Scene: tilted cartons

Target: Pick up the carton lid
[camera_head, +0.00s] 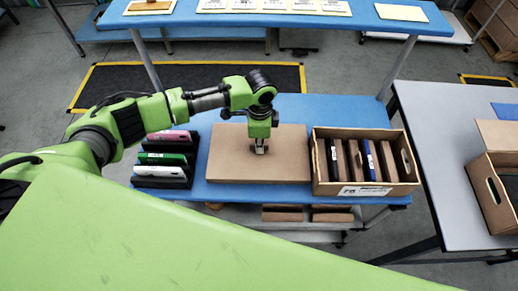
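A flat brown cardboard piece, which looks like the carton lid (287,165), lies on the blue table (340,110), between a row of cases and an open carton. My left gripper (261,150) points down over the middle of the lid, with its fingertips at or just above the surface. I cannot tell whether it touches the lid or how far its fingers are apart. The open carton (355,190) stands right of the lid and holds several upright dark, blue and brown items. My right gripper does not show.
Several cases (160,172) in black, green and pink stand left of the lid. A grey table (440,130) at the right bears another open carton (490,190). A blue bench (390,25) with papers is at the back. Brown pieces (282,214) lie on a lower shelf.

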